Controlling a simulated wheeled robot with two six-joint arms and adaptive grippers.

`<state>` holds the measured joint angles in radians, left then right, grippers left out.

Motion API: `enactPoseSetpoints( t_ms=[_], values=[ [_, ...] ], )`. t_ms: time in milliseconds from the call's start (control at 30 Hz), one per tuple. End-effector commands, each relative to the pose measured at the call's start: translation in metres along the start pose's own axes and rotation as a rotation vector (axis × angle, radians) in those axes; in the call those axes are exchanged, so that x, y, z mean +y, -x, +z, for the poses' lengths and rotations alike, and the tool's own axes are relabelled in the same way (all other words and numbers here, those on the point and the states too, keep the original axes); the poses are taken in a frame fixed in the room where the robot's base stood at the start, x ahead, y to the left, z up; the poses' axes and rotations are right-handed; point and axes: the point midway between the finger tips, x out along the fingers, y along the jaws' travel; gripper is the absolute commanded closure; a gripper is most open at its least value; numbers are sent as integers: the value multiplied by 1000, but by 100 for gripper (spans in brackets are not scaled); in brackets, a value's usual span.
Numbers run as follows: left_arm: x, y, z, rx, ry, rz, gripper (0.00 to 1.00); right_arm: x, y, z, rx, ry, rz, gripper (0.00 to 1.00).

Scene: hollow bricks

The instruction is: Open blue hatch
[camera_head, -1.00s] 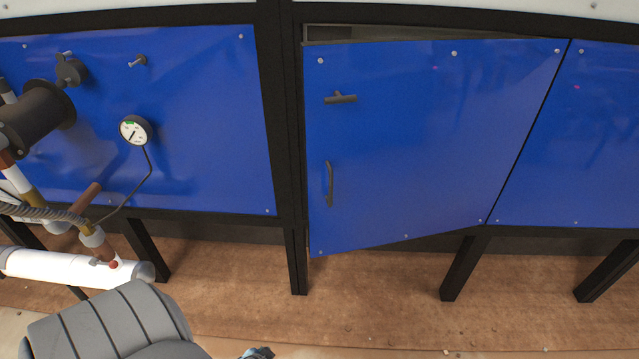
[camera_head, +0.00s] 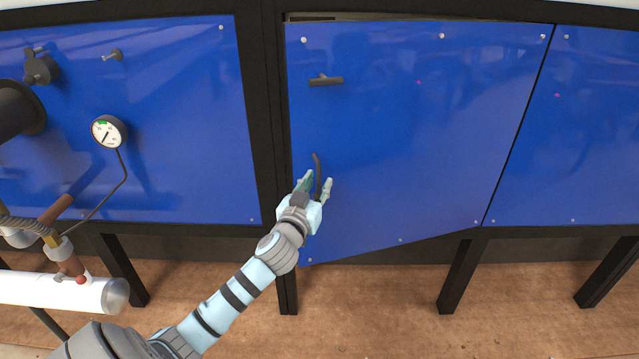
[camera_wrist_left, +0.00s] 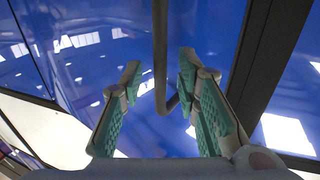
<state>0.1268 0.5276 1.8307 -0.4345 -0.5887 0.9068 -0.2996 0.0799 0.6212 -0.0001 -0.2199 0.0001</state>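The blue hatch (camera_head: 400,120) is a blue panel door standing slightly ajar, with a gap along its top and its lower left corner swung out from the black frame. It carries a dark T-shaped latch (camera_head: 326,81) and, below it, a dark curved pull handle (camera_head: 317,170). My left gripper (camera_head: 318,184) is at the lower part of the handle, fingers open on either side of it. In the left wrist view the handle (camera_wrist_left: 161,60) runs down between the two open green-padded fingers (camera_wrist_left: 160,95), with space on both sides. My right gripper is not in view.
A black post (camera_head: 267,120) stands just left of the hatch. Further left are a fixed blue panel (camera_head: 190,130), a pressure gauge (camera_head: 109,131) and a white pipe (camera_head: 50,290). Another blue panel (camera_head: 575,150) is to the right. The brown floor in front looks clear.

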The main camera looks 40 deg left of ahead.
Motion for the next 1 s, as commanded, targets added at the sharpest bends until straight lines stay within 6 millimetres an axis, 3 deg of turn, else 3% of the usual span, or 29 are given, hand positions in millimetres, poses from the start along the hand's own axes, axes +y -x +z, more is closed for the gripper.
enactPoseSetpoints(
  t_ms=[133,400,600,1000],
  values=[
    [0,-14,0,-1,2,0,71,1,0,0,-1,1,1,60],
    [0,-16,0,0,1,2,71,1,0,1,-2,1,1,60],
    [1,-16,0,-1,1,2,100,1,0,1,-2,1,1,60],
    [1,-14,1,-1,1,-1,100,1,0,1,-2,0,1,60]
  ],
)
